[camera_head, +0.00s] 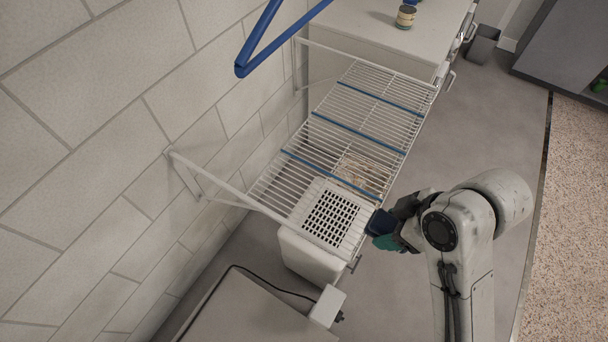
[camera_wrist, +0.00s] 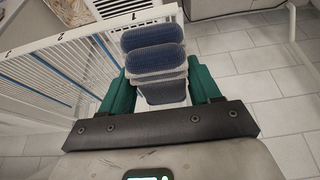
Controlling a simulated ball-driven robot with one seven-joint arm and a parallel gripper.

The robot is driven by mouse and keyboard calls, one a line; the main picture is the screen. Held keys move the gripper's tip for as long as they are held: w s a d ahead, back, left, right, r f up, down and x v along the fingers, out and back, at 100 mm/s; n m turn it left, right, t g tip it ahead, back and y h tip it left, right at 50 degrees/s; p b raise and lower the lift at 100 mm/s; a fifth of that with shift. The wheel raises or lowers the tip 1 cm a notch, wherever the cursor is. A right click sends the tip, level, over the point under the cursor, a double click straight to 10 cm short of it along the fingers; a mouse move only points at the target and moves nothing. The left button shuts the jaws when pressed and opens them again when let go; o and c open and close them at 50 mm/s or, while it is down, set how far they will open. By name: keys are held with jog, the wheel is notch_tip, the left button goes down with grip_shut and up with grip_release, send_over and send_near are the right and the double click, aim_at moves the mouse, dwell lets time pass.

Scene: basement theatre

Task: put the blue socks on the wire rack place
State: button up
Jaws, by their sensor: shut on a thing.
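The wire rack (camera_head: 372,104) is a white wire shelf fixed to the wall, crossed by several blue strips that divide it into places. It also shows at the left of the wrist view (camera_wrist: 60,75). My gripper (camera_head: 388,228) is at the rack's near right edge, with teal fingers. In the wrist view my gripper (camera_wrist: 160,92) is shut on the blue socks (camera_wrist: 152,38), a folded bundle with dark blue on top and paler layers below. The socks also show as a small dark blue patch in the head view (camera_head: 380,222), beside the rack; contact is unclear.
A white perforated panel (camera_head: 330,216) shows at the rack's near end. A beige thing (camera_head: 360,172) shows through the wires. A white cabinet (camera_head: 385,32) with a can (camera_head: 405,16) stands behind. A blue bar (camera_head: 262,38) hangs above left. Grey floor (camera_head: 480,120) is clear at the right.

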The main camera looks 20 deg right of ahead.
jog(key=shift+w+d+r, duration=0.1)
jog(key=shift+w, duration=0.5)
jog(key=w+a+f+b, duration=0.1)
jog(key=w+f, duration=0.1)
jog(key=w, duration=0.2)
jog(key=w+a+f+b, duration=0.2)
jog(key=w+f, duration=0.1)
jog(key=w, duration=0.1)
jog(key=w+a+f+b, duration=0.1)
jog(key=w+f+b, duration=0.1)
jog(key=w+f, duration=0.1)
jog(key=shift+w+a+f, duration=0.15)
jog(key=shift+w+f, duration=0.1)
jog(key=shift+w, duration=0.15)
jog(key=shift+w+a+f, duration=0.1)
jog(key=shift+w+f, duration=0.25)
jog(key=shift+f, duration=0.1)
jog(key=shift+w+f, duration=0.1)
jog(key=shift+f, duration=1.6)
jog(key=shift+f, duration=0.15)
jog(key=o, duration=1)
jog(key=shift+o, duration=0.2)
